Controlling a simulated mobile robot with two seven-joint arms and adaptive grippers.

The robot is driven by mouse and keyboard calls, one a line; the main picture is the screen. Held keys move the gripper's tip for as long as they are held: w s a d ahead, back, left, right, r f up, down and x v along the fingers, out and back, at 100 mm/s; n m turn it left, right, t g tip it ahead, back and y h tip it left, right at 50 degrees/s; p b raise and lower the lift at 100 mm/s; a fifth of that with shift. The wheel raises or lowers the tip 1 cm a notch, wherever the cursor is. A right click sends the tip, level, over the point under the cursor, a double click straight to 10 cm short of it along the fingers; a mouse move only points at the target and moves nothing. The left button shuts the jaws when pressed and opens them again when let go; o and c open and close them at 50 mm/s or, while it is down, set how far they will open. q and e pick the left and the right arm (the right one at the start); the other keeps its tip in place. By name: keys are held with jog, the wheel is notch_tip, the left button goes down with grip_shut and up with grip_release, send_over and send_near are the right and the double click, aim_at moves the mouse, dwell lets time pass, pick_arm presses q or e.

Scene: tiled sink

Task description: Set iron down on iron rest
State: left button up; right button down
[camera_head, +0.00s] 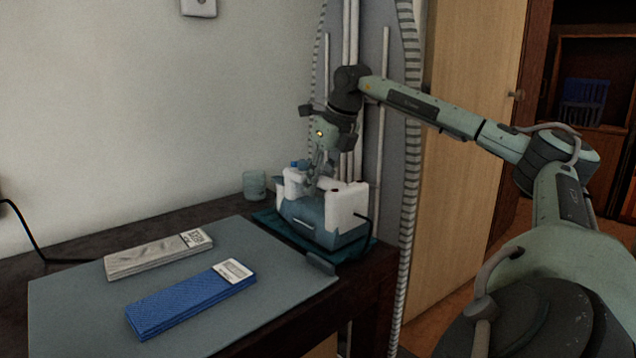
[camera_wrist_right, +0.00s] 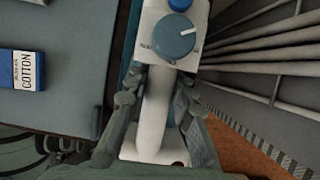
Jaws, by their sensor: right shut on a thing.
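The iron (camera_head: 346,207) has a white upper part and a blue-grey lower body. It is over the dark teal iron rest (camera_head: 268,219) at the right end of the table; I cannot tell whether its base touches the rest. My right gripper (camera_head: 322,178) reaches down from above and is shut on the iron's handle. In the right wrist view the fingers (camera_wrist_right: 158,108) lie on both sides of the white handle, with the iron's blue dial (camera_wrist_right: 174,36) beyond them. The underside of the iron is hidden. My left gripper is not in view.
A grey-green mat (camera_head: 85,300) covers much of the dark table (camera_head: 180,216). On it lie a blue folded cloth (camera_head: 185,304) and a grey one (camera_head: 150,258), both labelled. White pipes (camera_head: 380,120) run close by the iron.

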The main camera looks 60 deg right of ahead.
jog(key=c, duration=1.3)
grip_release()
jog(key=shift+r, duration=0.1)
jog(key=shift+o, duration=0.5)
jog(key=shift+s+a+f, duration=0.1)
jog(key=shift+f, duration=0.2)
jog(key=v, duration=1.2)
jog(key=shift+r, duration=0.15)
